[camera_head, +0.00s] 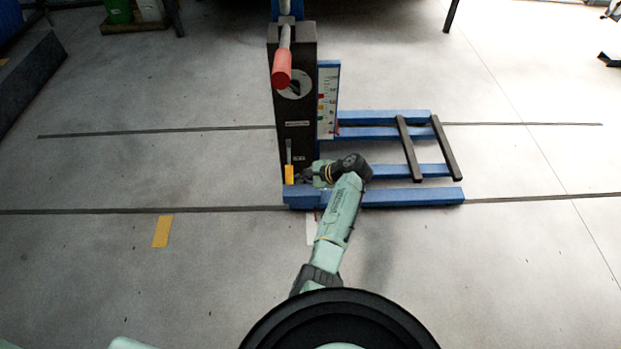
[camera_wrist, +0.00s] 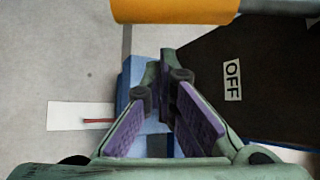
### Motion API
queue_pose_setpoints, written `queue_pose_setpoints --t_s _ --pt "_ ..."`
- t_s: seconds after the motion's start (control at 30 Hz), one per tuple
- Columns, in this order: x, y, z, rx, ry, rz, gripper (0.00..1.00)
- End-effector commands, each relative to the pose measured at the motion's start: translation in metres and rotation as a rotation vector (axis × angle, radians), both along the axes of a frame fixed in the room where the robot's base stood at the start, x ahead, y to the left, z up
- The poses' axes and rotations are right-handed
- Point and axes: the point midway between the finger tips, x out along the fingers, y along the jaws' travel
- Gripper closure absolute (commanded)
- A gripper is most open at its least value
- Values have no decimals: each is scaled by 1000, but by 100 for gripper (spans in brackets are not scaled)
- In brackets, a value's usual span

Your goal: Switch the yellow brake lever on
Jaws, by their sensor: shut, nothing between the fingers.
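The yellow brake lever (camera_head: 289,174) hangs down low on the front of a black column (camera_head: 298,110), its yellow grip below a thin grey shaft. In the wrist view the yellow grip (camera_wrist: 175,10) lies across the top edge, with the grey shaft running off to the right. An OFF label (camera_wrist: 232,80) shows on the dark panel. My gripper (camera_head: 302,177) is beside the grip, just to its right in the head view. In the wrist view my gripper (camera_wrist: 160,75) is shut and empty, its tips below the yellow grip. Contact cannot be told.
A larger red-handled lever (camera_head: 282,68) sits higher on the column, near a scale panel (camera_head: 328,100). A blue base frame (camera_head: 410,195) with dark bars extends right along the floor. A yellow floor mark (camera_head: 162,231) lies left. Open floor surrounds the stand.

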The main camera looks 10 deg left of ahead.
Motion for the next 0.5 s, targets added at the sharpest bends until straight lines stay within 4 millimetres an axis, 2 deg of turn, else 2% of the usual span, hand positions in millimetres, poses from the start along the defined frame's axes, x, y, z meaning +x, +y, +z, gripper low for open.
queue_pose_setpoints --t_s 0.03,0.2,0.5 --pt "-4 -2 10 -2 -5 -3 100" --pt "-13 -1 25 -2 -3 -4 100" --pt "-18 -1 31 -1 -2 -4 100"
